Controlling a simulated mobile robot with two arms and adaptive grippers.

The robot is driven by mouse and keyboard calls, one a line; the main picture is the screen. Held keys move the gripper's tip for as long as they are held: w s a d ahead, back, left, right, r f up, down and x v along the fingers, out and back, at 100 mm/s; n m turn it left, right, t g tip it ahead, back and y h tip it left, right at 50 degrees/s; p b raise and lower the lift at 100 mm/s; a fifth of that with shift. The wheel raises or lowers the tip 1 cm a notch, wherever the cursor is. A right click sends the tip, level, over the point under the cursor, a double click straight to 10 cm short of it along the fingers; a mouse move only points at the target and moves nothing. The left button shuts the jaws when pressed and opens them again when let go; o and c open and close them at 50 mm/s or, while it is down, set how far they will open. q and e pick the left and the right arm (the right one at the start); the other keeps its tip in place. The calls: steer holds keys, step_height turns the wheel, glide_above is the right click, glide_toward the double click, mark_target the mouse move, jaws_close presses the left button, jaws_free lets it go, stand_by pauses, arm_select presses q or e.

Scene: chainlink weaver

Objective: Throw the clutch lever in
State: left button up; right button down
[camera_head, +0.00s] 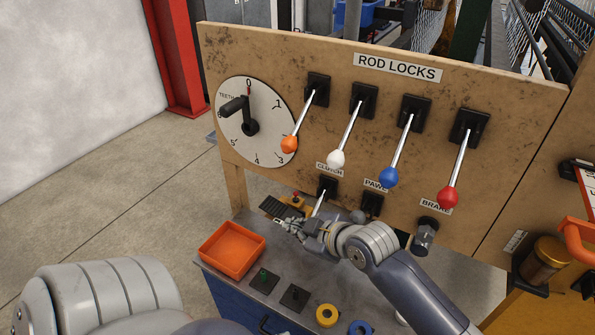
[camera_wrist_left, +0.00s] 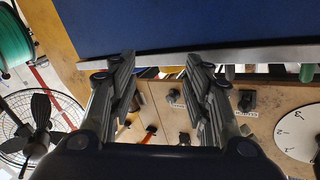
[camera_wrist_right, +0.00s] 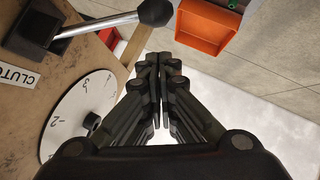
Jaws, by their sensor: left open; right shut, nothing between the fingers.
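The clutch lever (camera_head: 319,203) is a pale rod on a black mount under the CLUTCH label (camera_head: 329,170), on the wooden board. In the right wrist view its rod (camera_wrist_right: 98,25) ends in a dark grey knob (camera_wrist_right: 155,12), and its black mount shows at the upper left. My right gripper (camera_head: 280,222) is shut and empty, just left of and below the lever in the head view. In the right wrist view its fingertips (camera_wrist_right: 157,58) are apart from the knob. My left gripper (camera_wrist_left: 162,72) is open and empty in the left wrist view, outside the head view.
Several coloured rod-lock levers (camera_head: 345,135) stick out above. A white dial (camera_head: 268,95) with a black crank is at left. An orange tray (camera_head: 232,250) sits on the bench below. The pawl mount (camera_head: 372,204) and brake mount (camera_head: 426,234) are to the right.

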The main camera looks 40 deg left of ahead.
arm_select(q)
steer(key=s+d+f+n+g+y, duration=0.15)
steer(key=s+f+g, duration=0.3)
steer(key=f, duration=0.65)
steer(key=s+f+n+g+y, duration=0.1)
steer(key=s+f+g+y, duration=0.3)
steer(key=f, duration=0.8)
steer(key=s+f+n+g, duration=0.2)
steer(key=s+f+g, duration=0.5)
steer(key=s+f, duration=0.1)
steer(key=shift+s+h, duration=0.35)
steer(key=shift+s, duration=0.4)
arm_select(e)
steer(key=shift+f, duration=0.25)
arm_select(q)
steer(key=shift+g, duration=0.25)
arm_select(e)
steer(key=v, duration=1.2)
steer(key=shift+s, duration=0.2)
steer(key=shift+f, duration=0.15)
